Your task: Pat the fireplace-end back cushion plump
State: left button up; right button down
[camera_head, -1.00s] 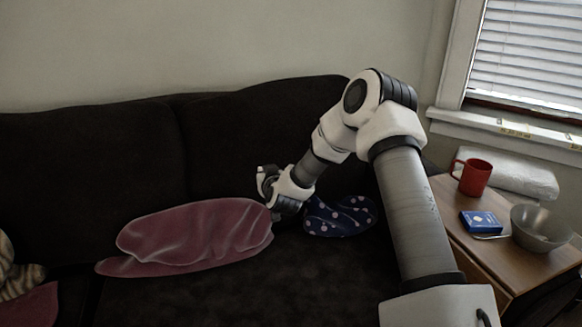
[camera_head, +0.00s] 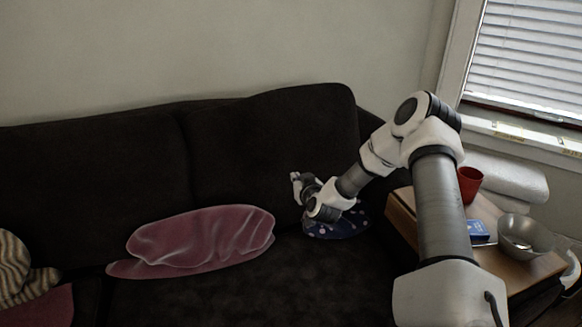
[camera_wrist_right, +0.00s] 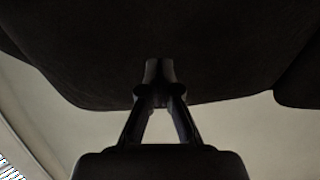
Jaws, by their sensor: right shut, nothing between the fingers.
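The dark sofa has two back cushions, one at the left (camera_head: 90,165) and one at the right (camera_head: 265,130). No fireplace is in view. My right gripper (camera_head: 296,182) is at the lower right front of the right-hand back cushion. In the right wrist view, my right gripper (camera_wrist_right: 159,68) is shut and empty, its tips together against the dark fabric of the cushion (camera_wrist_right: 230,50). The tips look touching or very close; I cannot tell which. My left gripper is not in view.
A pink throw pillow (camera_head: 200,240) lies on the seat, with a blue dotted pillow (camera_head: 335,228) under my right wrist. A striped pillow (camera_head: 15,275) is far left. At right, a side table (camera_head: 510,268) holds a red mug (camera_head: 470,182), blue box (camera_head: 478,231) and metal bowl (camera_head: 525,237).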

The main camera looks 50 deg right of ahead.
jog(key=shift+w+f, duration=0.1)
jog(key=shift+b+x, duration=1.3)
jog(key=shift+x, duration=0.25)
jog(key=s+d+p, duration=0.3)
jog(key=s+p, duration=0.1)
jog(key=p, duration=0.1)
jog(key=s+d+r+p, duration=0.1)
jog(key=s+d+p, duration=0.1)
jog(key=shift+s+d+r+p, duration=0.1)
jog(key=shift+s+d+p, duration=0.05)
jog(key=shift+d+p, duration=0.15)
jog(key=shift+s+d, duration=0.4)
jog(key=shift+f, duration=0.2)
